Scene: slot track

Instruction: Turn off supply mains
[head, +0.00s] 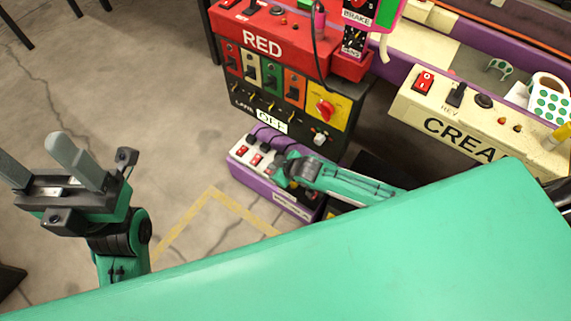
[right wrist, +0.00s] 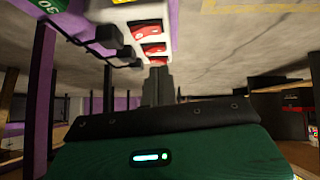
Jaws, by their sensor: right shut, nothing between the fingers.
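A purple-sided power box (head: 265,187) with a white top sits on the floor. It carries red rocker switches (head: 242,151) and black plugs (head: 265,137); its front label is too small to read. My right gripper (head: 283,172) is over the box's top, partly hidden by its own wrist. In the right wrist view its fingers (right wrist: 157,78) are shut and empty, close to the lowest of the red switches (right wrist: 153,48); whether they touch cannot be told. I cannot read the switch positions. My left gripper (head: 42,168) is open and empty, over the floor at the left.
A red and black control box (head: 275,40) marked RED stands behind the power box. A cream control box (head: 480,125) is at the right on a purple-edged track. My green body fills the lower right. Bare floor (head: 150,100) lies at the left.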

